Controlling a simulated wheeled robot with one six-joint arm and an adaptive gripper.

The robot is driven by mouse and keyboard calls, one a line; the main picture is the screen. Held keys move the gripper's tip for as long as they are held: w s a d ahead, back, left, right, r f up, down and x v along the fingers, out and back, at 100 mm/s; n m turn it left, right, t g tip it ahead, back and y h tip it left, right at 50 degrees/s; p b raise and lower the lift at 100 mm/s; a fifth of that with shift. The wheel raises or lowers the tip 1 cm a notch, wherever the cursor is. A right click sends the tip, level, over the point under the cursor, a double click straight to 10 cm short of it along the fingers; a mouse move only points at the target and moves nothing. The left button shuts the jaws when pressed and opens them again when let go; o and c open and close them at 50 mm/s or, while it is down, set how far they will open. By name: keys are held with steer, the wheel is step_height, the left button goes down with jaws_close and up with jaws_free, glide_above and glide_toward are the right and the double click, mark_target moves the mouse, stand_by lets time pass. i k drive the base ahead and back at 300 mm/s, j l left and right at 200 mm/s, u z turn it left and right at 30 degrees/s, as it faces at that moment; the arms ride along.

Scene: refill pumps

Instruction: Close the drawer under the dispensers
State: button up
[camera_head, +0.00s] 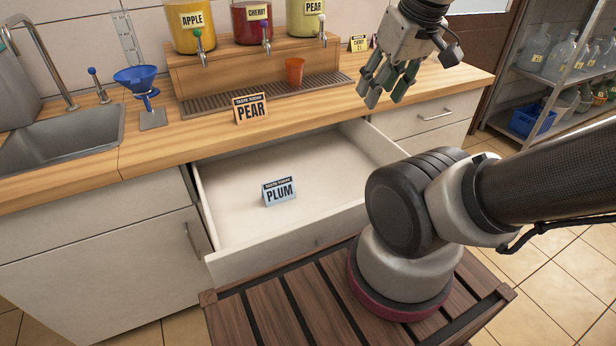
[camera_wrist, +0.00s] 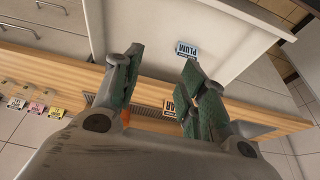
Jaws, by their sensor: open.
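The drawer (camera_head: 290,192) under the dispensers is pulled well out from the cabinet. It is white inside, and its front panel (camera_head: 290,247) stands near my base. A blue-grey card reading PLUM (camera_head: 279,191) stands in the drawer. My gripper (camera_head: 388,84) hangs above the counter at the upper right, apart from the drawer. Its green fingers are spread with nothing between them. In the wrist view, the open fingers (camera_wrist: 157,90) point toward the drawer (camera_wrist: 150,40) and counter, and the PLUM card (camera_wrist: 187,49) shows beyond them. Part of the drawer front is hidden behind my arm in the head view.
Three dispensers, yellow APPLE (camera_head: 190,25), red CHERRY (camera_head: 252,20) and pale PEAR (camera_head: 304,18), stand on a wooden stand. A blue funnel (camera_head: 137,79) stands near the sink (camera_head: 60,140).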

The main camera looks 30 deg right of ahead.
mark_target(330, 167)
steer(key=k+j+z, duration=0.15)
steer(key=k+z, duration=0.2)
steer(key=k+j+z, duration=0.1)
steer(key=k+z, duration=0.2)
steer(key=i, duration=0.05)
